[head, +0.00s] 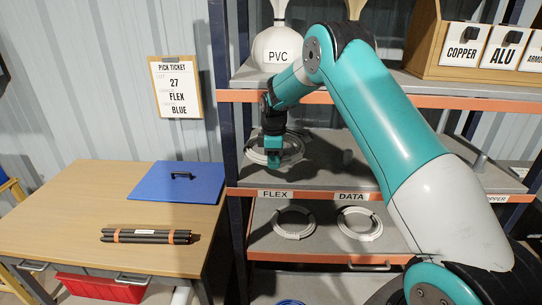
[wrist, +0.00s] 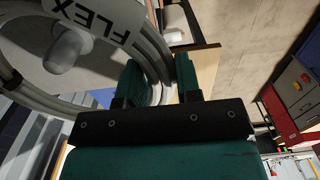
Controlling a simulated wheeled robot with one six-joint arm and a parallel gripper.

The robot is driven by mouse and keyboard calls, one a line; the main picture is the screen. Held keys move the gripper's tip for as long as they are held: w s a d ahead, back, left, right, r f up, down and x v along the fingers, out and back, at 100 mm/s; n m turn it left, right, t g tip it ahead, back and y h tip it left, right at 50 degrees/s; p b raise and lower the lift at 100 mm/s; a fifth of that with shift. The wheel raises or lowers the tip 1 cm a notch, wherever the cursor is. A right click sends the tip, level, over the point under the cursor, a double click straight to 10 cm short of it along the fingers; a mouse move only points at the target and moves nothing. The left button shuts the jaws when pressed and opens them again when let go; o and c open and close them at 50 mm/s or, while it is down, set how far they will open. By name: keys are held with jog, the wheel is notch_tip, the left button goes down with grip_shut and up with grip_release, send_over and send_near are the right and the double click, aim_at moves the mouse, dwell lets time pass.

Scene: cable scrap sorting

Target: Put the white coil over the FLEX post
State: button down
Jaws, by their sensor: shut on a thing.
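My gripper (head: 280,160) is shut on the rim of the white coil (head: 255,159) over the middle shelf, behind the FLEX label (head: 275,194). In the wrist view the coil (wrist: 153,47) passes between the two fingers of my gripper (wrist: 158,80). A grey post (wrist: 68,50) shows inside the coil's ring there, close to the FLEX label (wrist: 98,18). I cannot tell whether the coil is around the post or still above it. In the head view the FLEX post is not clearly visible.
Two pale coils (head: 293,223) (head: 359,223) lie on the lower shelf. A DATA label (head: 351,196) is right of FLEX, and another post (head: 479,161) stands farther right. The upper shelf edge (head: 235,96) is near my arm. A table (head: 60,210) holds a dark cable bundle (head: 147,236).

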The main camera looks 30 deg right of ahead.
jog(key=shift+w+d+f+b, duration=0.15)
jog(key=shift+w+d+b, duration=0.1)
jog(key=shift+d+b, duration=0.35)
notch_tip(320, 180, down, 5)
jog(key=shift+s+a+r+b, duration=0.1)
jog(key=shift+a+b, duration=0.05)
jog(key=shift+b, duration=1.1)
jog(key=shift+s, duration=0.1)
jog(key=shift+f+b, duration=0.3)
jog(key=shift+f, duration=0.3)
jog(key=c, duration=0.7)
grip_release()
jog(key=shift+c, duration=0.2)
